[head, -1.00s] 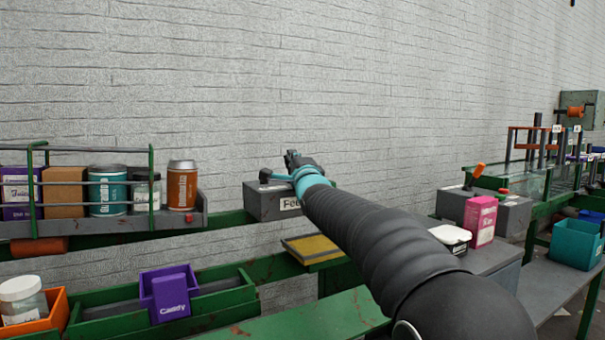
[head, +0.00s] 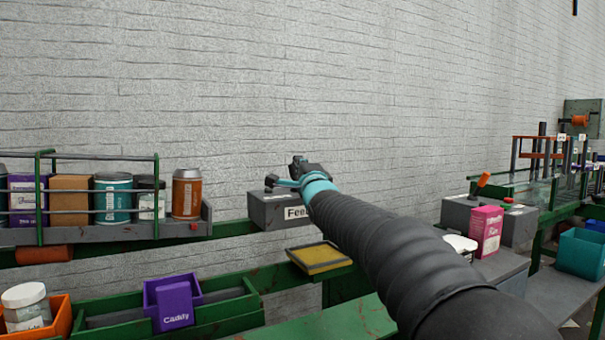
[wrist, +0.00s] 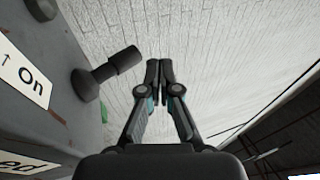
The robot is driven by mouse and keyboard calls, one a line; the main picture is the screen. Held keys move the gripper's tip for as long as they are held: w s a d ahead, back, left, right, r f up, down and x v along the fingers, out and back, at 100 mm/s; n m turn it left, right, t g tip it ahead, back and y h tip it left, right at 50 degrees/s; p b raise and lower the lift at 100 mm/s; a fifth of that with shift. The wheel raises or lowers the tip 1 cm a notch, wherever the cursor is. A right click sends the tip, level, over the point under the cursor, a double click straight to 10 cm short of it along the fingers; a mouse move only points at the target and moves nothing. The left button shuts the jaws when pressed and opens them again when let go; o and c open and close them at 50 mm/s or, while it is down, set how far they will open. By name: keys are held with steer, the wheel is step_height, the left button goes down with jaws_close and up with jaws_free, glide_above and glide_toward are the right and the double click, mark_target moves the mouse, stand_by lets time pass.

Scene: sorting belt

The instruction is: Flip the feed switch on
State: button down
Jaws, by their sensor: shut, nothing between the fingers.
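The feed switch box (head: 272,211) is a grey box on the green rail in front of the wall, with a partly hidden "Feed" label. In the wrist view the box (wrist: 62,118) fills the left side, with a white "On" label (wrist: 27,76) bearing an arrow. A dark switch lever (wrist: 122,61) sticks out from a round pivot on the box, towards my fingers. My gripper (wrist: 160,66) is shut and empty, just right of the lever with a small gap seen between them. In the head view my wrist partly hides the box.
A caged shelf with cans (head: 187,195) and boxes stands left of the switch box. A yellow tray (head: 320,258) sits below it. The wall is close behind.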

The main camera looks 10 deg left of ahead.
steer(key=s+d+r, duration=0.3)
steer(key=s+r, duration=0.2)
steer(key=s, duration=0.5)
steer(key=shift+d+b, duration=0.35)
steer(key=shift+b, duration=0.05)
steer(key=shift+f, duration=0.15)
steer(key=s+d+f+n+g+h, duration=0.65)
steer(key=s+d+f, duration=0.9)
steer(key=f, duration=0.45)
steer(key=s+d+f+n+g+h, duration=0.1)
steer(key=s+d+f+n+g, duration=0.2)
steer(key=s+f, duration=0.7)
steer(key=s+d+f+n+g+h, duration=0.1)
steer(key=s+d+f+n+g, duration=0.3)
steer(key=s+f, duration=0.6)
steer(key=s, duration=0.3)
steer(key=shift+s+f+n, duration=0.25)
steer(key=shift+f+n, duration=0.1)
steer(key=shift+d+g, duration=0.1)
steer(key=shift+g, duration=0.15)
